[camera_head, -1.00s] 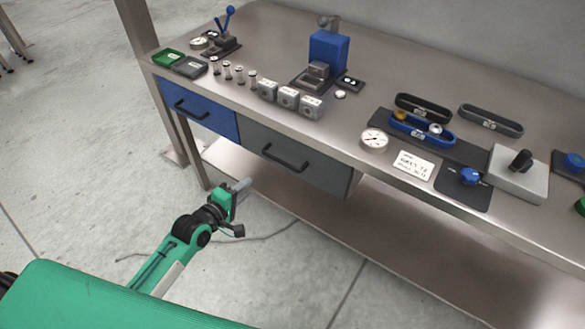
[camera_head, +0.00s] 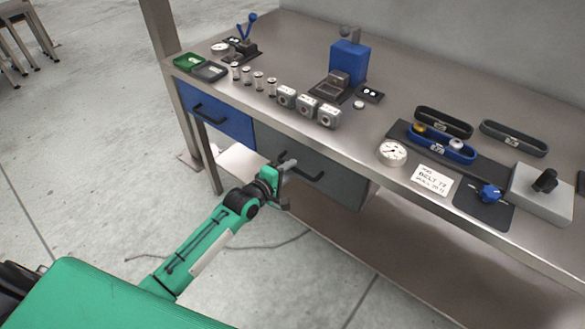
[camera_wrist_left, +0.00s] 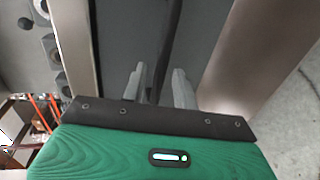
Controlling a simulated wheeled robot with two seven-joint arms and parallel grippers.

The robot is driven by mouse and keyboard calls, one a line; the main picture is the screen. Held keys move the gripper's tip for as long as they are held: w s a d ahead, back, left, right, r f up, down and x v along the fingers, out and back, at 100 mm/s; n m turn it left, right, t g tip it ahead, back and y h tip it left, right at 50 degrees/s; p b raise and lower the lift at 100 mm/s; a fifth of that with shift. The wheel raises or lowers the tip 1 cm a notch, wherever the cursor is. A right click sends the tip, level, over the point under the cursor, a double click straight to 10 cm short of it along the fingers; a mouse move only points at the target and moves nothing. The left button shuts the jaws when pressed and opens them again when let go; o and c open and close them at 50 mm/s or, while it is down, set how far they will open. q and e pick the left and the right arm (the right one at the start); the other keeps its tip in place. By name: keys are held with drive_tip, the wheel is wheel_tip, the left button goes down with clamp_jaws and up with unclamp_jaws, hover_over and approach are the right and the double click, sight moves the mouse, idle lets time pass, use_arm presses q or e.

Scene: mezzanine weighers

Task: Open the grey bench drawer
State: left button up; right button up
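The grey bench drawer (camera_head: 338,186) is shut under the bench top, to the right of the blue drawer. Its dark bar handle (camera_head: 312,177) is partly hidden by my left gripper (camera_head: 286,165), which is at the handle's left end. In the left wrist view, the grey drawer front (camera_wrist_left: 125,35) fills the middle. The dark handle bar (camera_wrist_left: 173,35) runs down between the two pale fingers of my left gripper (camera_wrist_left: 160,85). The fingers stand apart, one on each side of the bar, with no clear contact. My right gripper is not in view.
The blue drawer (camera_head: 220,112) is shut on the left. The bench top (camera_head: 300,70) carries weights, grey blocks, a blue press (camera_head: 348,60), a dial gauge (camera_head: 391,152) and belts. A lower shelf (camera_head: 420,250) lies below.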

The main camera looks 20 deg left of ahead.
use_arm(q)
drive_tip(key=shift+x, duration=0.85)
drive_tip(key=shift+w, duration=0.2)
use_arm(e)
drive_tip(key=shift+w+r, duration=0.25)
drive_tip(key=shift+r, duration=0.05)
use_arm(q)
drive_tip(key=shift+c, duration=0.4)
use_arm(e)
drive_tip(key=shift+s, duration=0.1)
use_arm(q)
clamp_jaws()
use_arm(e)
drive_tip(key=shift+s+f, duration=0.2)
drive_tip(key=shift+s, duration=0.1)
